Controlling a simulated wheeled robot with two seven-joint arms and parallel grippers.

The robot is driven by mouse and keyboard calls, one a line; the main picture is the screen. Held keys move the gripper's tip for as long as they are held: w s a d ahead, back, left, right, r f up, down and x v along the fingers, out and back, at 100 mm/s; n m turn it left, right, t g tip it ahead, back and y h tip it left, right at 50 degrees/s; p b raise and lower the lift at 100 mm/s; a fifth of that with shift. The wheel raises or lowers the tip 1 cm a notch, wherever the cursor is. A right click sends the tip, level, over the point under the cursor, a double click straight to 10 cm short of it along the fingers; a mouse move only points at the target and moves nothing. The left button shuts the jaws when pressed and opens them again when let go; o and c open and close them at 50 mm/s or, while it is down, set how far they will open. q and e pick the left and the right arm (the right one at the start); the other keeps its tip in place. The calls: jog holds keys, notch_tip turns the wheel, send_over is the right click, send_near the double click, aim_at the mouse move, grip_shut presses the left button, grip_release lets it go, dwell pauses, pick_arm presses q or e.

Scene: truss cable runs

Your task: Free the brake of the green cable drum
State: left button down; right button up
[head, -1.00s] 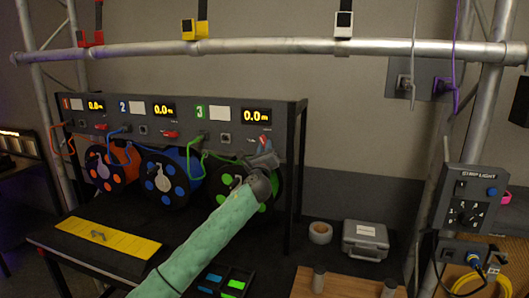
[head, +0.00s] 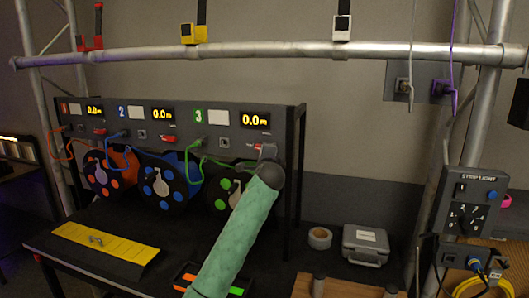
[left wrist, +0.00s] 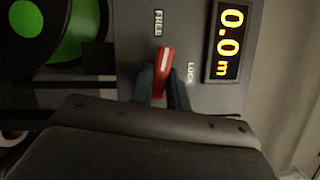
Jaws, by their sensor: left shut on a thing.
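The green cable drum (head: 222,203) hangs at the right end of the row under the panel section marked 3. It also shows at the upper left of the left wrist view (left wrist: 42,30). My left gripper (left wrist: 162,80) is at the panel, with its two fingers on either side of the red brake lever (left wrist: 164,58), shut on it. The lever points toward the FREE label (left wrist: 158,22); the LOCK label (left wrist: 191,72) is to its right. My right gripper is not in view.
The orange drum (head: 107,173) and blue drum (head: 165,182) hang to the left. The display (head: 255,120) above my gripper reads 0.0. A truss tube (head: 270,51) crosses overhead. A grey case (head: 365,245) and tape roll (head: 319,238) stand to the right.

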pick_arm(q)
jog(key=shift+n+g, duration=0.4)
jog(key=shift+n, duration=0.6)
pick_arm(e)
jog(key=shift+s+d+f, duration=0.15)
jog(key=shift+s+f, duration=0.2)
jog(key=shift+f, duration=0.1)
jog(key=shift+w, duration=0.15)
pick_arm(q)
jog(key=c, duration=1.4)
grip_release()
jog(key=shift+a, duration=0.1)
jog(key=shift+o, duration=0.2)
jog(key=shift+s, duration=0.1)
